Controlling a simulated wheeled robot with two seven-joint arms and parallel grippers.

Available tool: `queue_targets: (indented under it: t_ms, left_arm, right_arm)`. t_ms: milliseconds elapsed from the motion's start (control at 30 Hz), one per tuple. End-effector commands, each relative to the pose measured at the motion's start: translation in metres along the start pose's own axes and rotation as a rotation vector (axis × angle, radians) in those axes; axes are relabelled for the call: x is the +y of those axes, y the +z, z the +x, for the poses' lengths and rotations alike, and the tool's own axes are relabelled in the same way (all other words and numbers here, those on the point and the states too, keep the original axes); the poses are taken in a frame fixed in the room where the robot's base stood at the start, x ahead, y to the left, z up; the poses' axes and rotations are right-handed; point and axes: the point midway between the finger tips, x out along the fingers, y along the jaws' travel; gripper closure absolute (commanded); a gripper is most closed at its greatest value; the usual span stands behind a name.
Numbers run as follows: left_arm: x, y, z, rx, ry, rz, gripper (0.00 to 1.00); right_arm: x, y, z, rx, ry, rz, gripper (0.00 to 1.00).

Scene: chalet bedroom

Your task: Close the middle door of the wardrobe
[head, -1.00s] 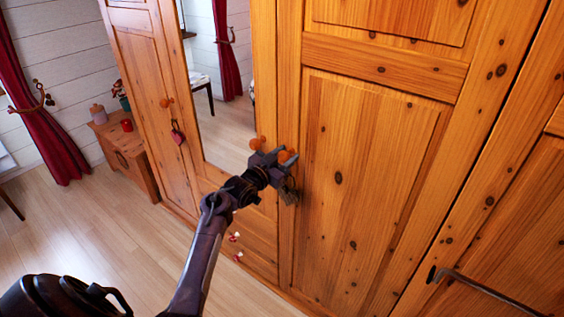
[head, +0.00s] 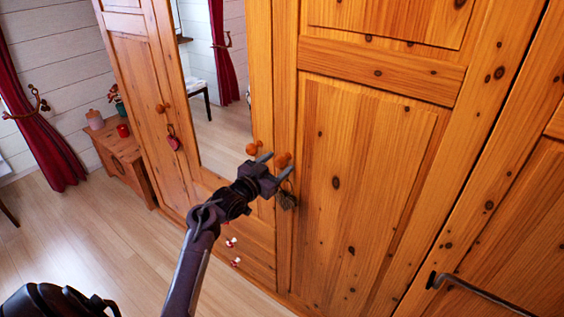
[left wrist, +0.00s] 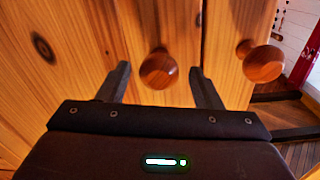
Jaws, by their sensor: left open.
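The wooden wardrobe shows a mirror door (head: 222,115) in the middle, with a round knob (head: 252,148) near its right edge. A panelled wooden door (head: 370,190) stands to the right, with its own knob (head: 283,159) and a dark tassel hanging below. My left gripper (head: 276,166) is open and empty in front of these knobs. In the left wrist view, one knob (left wrist: 160,68) lies between and beyond the open fingers, with no clear contact. A second knob (left wrist: 262,62) is to the right. How far the mirror door stands open is hard to tell. My right gripper is out of view.
A small wooden cabinet (head: 118,150) and a red curtain (head: 50,150) stand at the left. A dark metal handle (head: 480,292) sticks out at lower right.

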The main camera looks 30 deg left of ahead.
Motion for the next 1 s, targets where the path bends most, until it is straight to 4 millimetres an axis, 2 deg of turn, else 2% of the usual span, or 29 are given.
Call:
queue_targets:
  t_ms: [33,200,333,867,933,1000]
  left_arm:
    - [0.001,0.003,-0.010,-0.001,0.000,0.002,0.41]
    - [0.002,0.000,-0.035,0.001,0.003,0.002,0.41]
    - [0.002,-0.001,-0.046,0.003,0.003,0.002,0.41]
    - [0.002,-0.003,-0.048,0.004,0.004,0.001,0.41]
    - [0.004,0.000,-0.047,-0.001,0.005,-0.002,0.41]
    - [0.009,0.012,-0.046,-0.022,0.010,-0.015,0.41]
  right_arm:
    - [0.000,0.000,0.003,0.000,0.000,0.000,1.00]
    - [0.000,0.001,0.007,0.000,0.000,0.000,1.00]
    - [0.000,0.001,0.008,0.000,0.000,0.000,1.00]
    - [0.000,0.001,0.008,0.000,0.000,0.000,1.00]
    - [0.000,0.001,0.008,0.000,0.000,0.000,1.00]
    - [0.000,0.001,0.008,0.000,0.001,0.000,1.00]
